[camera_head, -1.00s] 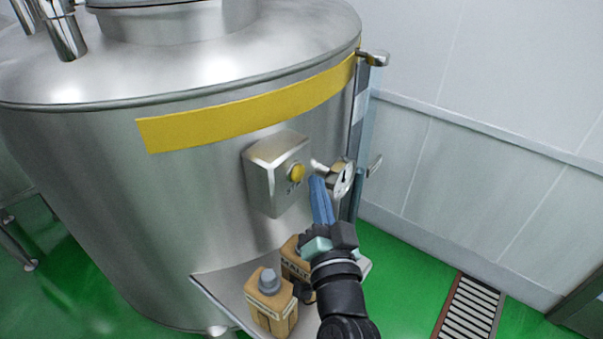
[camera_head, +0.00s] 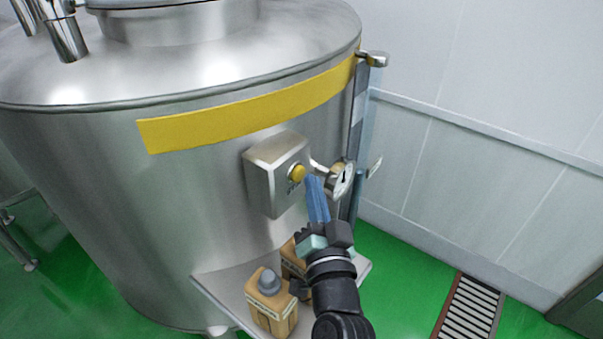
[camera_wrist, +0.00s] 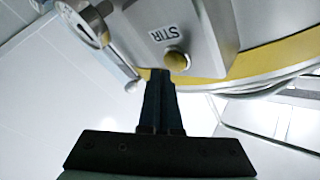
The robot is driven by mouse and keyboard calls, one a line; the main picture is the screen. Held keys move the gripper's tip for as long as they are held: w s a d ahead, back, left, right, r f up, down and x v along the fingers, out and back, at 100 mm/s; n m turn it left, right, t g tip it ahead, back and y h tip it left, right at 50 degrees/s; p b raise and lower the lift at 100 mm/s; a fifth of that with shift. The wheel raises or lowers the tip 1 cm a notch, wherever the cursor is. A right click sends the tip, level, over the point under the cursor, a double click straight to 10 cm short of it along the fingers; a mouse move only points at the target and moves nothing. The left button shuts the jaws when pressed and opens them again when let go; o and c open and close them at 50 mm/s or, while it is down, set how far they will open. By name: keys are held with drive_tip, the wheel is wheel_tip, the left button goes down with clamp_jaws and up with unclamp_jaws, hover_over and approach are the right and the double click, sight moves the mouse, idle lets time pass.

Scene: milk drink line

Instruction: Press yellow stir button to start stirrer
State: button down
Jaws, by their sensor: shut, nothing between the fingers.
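The yellow stir button (camera_head: 297,173) is on the front of a grey metal box (camera_head: 262,182) fixed to the steel tank (camera_head: 190,220). In the wrist view the yellow button (camera_wrist: 176,61) sits beside a label (camera_wrist: 165,33) reading STIR. My gripper (camera_head: 311,180) has its blue fingers shut together and empty, with the tips just below and right of the button in the head view. In the wrist view the fingertips (camera_wrist: 160,73) are right beside the button's lower edge. I cannot tell whether they touch it.
A round gauge (camera_head: 342,180) sticks out of the tank just right of my fingers. A metal shelf (camera_head: 222,288) below the box carries brown bottles (camera_head: 270,300). A yellow band (camera_head: 240,115) runs around the tank. A floor drain (camera_head: 468,310) lies at the right.

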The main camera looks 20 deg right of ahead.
drive_tip(key=shift+w+a, duration=0.35)
drive_tip(key=shift+w, duration=0.1)
idle(0.8)
drive_tip(key=shift+s+d+b, duration=0.4)
drive_tip(key=shift+s+d, duration=0.15)
drive_tip(key=shift+s, duration=0.2)
drive_tip(key=s+d+b, duration=0.3)
drive_tip(key=s, duration=0.1)
drive_tip(key=shift+s+d+b, duration=0.35)
drive_tip(key=shift+d, duration=0.05)
